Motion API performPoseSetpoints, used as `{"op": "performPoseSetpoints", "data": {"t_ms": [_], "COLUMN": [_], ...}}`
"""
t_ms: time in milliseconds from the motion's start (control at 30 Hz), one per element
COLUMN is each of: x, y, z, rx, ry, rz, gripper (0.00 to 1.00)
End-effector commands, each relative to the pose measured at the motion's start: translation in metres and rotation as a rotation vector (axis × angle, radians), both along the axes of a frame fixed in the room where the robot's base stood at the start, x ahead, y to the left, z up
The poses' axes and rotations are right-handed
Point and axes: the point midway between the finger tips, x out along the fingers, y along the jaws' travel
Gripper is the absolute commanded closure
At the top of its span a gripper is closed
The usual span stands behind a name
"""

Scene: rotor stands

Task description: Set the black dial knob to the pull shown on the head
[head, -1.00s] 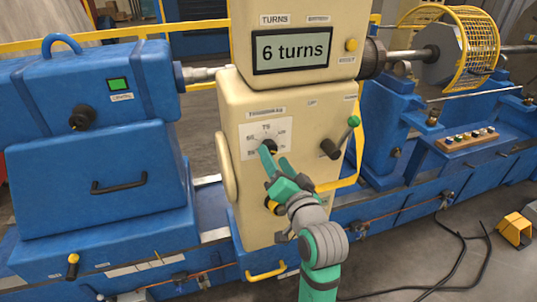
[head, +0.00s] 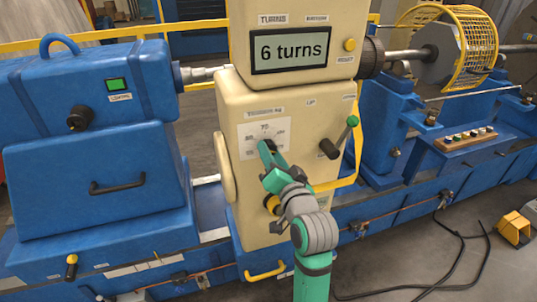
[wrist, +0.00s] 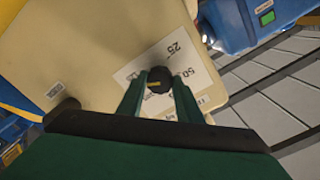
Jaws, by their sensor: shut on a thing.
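The black dial knob (wrist: 159,79) sits on a white scale plate (wrist: 180,57) on the cream head. In the wrist view it stands between my two fingers, with a small yellowish mark on its face. My gripper (head: 264,146) is shut on the knob; in the head view its fingers hide most of it. The numbers 25 and 50 show on the plate in the wrist view, and 75 seems to stand at the top in the head view. The display (head: 291,50) on the upper part of the head reads "6 turns".
A black lever knob (head: 328,149) and a green-tipped lever (head: 351,121) stand right of the dial.

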Motion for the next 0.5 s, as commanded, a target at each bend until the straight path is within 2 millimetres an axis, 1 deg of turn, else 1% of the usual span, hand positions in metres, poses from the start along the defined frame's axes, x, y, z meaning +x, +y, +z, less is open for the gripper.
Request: {"op": "performPoseSetpoints", "data": {"t_ms": [33, 267, 500], "x": [0.0002, 0.0001, 0.0000], "y": [0.0024, -0.0013, -0.0036], "z": [0.0008, 0.0013, 0.0018], "rx": [-0.006, -0.092, -0.274], "ry": [-0.004, -0.034, -0.094], "rz": [0.006, 0.005, 0.002], "gripper": [0.90, 0.90, 0.90]}}
